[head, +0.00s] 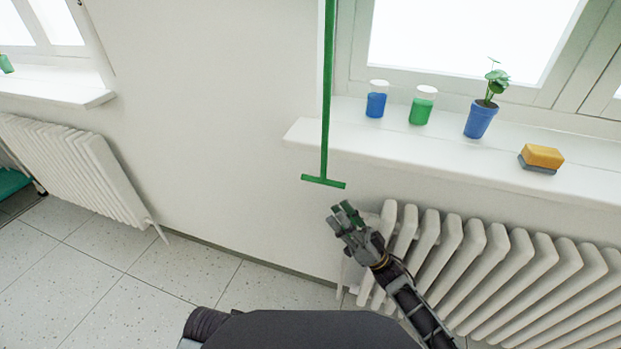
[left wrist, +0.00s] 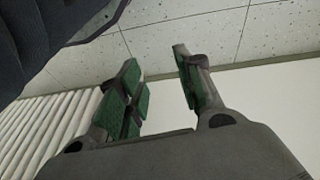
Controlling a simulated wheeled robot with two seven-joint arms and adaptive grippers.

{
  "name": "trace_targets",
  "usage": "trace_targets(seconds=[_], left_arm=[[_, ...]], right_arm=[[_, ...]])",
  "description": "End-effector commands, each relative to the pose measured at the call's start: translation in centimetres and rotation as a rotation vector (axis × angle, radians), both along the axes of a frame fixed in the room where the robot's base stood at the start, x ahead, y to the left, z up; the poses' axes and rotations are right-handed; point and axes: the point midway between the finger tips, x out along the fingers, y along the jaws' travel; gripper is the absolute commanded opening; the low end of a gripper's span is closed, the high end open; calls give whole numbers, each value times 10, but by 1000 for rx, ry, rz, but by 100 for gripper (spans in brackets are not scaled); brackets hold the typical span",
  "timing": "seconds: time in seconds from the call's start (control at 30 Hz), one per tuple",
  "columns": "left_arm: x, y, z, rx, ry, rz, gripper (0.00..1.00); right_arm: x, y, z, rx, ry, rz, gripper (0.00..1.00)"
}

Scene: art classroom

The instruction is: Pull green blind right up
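A green pull strap (head: 327,100) hangs straight down along the wall at the left side of the window in the head view. It ends in a short green crossbar handle (head: 323,181), just below the sill's left end. My right gripper (head: 342,215) is just below and slightly right of the handle, in front of the radiator's left end, and appears apart from it. Its fingers point up and left; their gap is hard to judge. My left gripper (left wrist: 162,85) shows in the left wrist view, open and empty. The blind itself is not visible.
The sill (head: 400,150) holds a blue jar (head: 376,104), a green jar (head: 421,109), a potted plant (head: 480,119) and a yellow sponge (head: 542,157). A white radiator (head: 490,260) stands below. Another radiator (head: 75,165) is at left. The wall left of the strap is bare.

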Motion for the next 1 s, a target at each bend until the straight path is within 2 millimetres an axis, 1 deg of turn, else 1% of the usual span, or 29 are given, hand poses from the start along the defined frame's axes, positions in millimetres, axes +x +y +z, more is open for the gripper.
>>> trace_targets(seconds=[0.47, 0.8, 1.0], left_arm=[[2, 0, 3, -3, -9, 0, 35], [-2, -2, 8, -10, -14, 0, 35], [-2, -2, 10, -11, -17, -1, 35]], right_arm=[[20, 36, 40, 1, -3, 0, 35], [35, 64, 71, 1, -4, -1, 35], [42, 76, 84, 0, -2, 0, 35]])
